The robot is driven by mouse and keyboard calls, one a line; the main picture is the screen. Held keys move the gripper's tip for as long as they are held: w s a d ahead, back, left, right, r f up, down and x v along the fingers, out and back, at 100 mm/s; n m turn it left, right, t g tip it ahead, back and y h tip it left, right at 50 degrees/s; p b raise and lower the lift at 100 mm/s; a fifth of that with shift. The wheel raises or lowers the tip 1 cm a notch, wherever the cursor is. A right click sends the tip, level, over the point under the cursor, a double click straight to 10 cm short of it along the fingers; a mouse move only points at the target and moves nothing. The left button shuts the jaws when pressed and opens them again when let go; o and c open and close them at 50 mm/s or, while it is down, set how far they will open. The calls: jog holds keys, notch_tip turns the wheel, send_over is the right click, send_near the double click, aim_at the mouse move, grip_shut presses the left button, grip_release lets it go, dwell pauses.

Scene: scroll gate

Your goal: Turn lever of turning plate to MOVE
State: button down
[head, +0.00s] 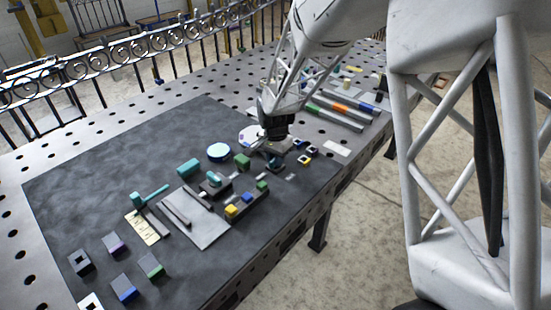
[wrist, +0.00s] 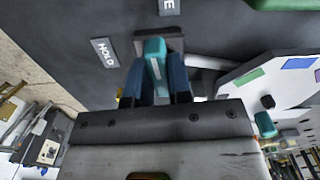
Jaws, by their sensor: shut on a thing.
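My gripper (wrist: 160,80) is shut on the teal lever handle (wrist: 154,55), with one blue finger on each side of it. The lever's dark grey base (wrist: 175,42) shows just behind the handle. The HOLD label (wrist: 105,52) lies to the left of the lever. A second label (wrist: 169,7), cut by the top edge with only an E readable, lies above it. The white turning plate (wrist: 245,78) with green and purple patches is at the right. In the head view, my gripper (head: 275,160) hides the lever, and the white plate (head: 248,136) shows partly behind it.
A teal disc (head: 218,152), a green block (head: 242,160) and a teal block (head: 188,168) stand left of my gripper on the dark mat (head: 90,170). Small square frames (head: 311,149) are close on the right. Long bars (head: 335,116) lie farther back.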

jog(key=shift+m, duration=0.5)
jog(key=c, duration=1)
grip_release()
jog(key=shift+c, duration=0.2)
jog(key=shift+r, duration=0.15)
jog(key=shift+r, duration=3.8)
